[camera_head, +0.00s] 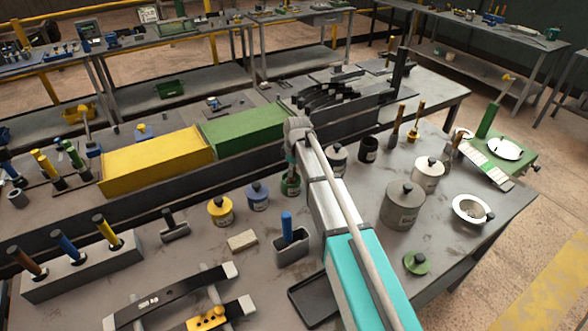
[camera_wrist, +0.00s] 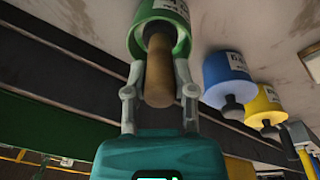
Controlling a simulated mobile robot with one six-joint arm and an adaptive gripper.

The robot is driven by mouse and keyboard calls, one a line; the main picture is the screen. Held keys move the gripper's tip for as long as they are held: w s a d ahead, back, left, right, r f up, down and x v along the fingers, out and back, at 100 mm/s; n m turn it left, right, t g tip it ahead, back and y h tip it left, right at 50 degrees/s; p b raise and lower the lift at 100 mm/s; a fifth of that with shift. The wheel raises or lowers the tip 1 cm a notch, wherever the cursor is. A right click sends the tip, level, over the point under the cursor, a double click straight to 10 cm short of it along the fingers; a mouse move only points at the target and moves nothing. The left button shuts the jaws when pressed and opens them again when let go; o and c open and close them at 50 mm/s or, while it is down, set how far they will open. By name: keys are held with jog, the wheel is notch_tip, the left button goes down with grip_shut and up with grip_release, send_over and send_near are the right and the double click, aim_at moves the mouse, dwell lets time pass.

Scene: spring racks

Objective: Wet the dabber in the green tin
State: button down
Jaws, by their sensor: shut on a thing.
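The green tin (camera_head: 291,187) stands on the grey bench, left of my arm, partly covered by it; it also shows in the wrist view (camera_wrist: 178,18). The dabber (camera_wrist: 160,75) has a wooden handle and a dark collar. Its lower end is inside the tin's open mouth, so its tip is hidden. My gripper (camera_wrist: 159,80) is shut on the dabber's handle, a finger on each side, just outside the tin's mouth. A green lid with a dark knob (camera_head: 416,262) lies on the bench to the right of my arm.
A blue tin (camera_head: 257,195) and a yellow tin (camera_head: 220,210) stand left of the green one, both lidded. A holder with a blue-handled tool (camera_head: 291,247) is nearer the front. A large grey pot (camera_head: 402,208) stands right of my arm. Yellow and green bins (camera_head: 155,163) lie behind.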

jog(key=shift+r+p, duration=2.7)
notch_tip(320, 180, up, 4)
jog(key=p, duration=0.4)
jog(key=shift+f, duration=0.1)
